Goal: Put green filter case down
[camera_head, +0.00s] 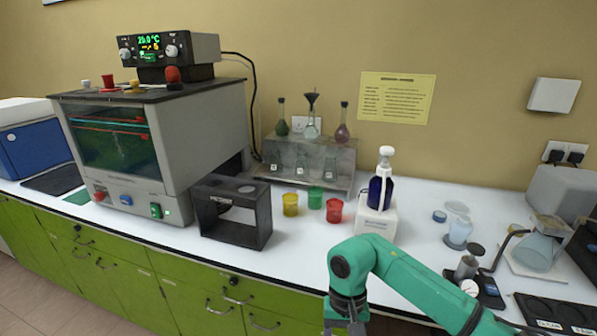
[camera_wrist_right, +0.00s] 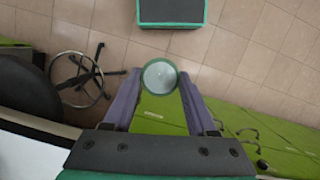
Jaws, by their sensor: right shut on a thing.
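My right gripper (camera_wrist_right: 160,80) is shut on the green filter case (camera_wrist_right: 160,62), a round piece with a dark green rim and a pale grey face. In the right wrist view it sits between the two fingertips, with the floor and green cabinet fronts behind it. In the head view my right gripper (camera_head: 345,318) is at the bottom edge, in front of the bench and partly cut off, and the case cannot be made out there. My left gripper is not in view.
Yellow (camera_head: 291,204), green (camera_head: 315,197) and red (camera_head: 334,210) cups stand on the white bench (camera_head: 290,243). A black frame box (camera_head: 236,222) is left of them, and a white stand with a dark bottle (camera_head: 380,193) is right. Bare bench lies in front of the cups.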

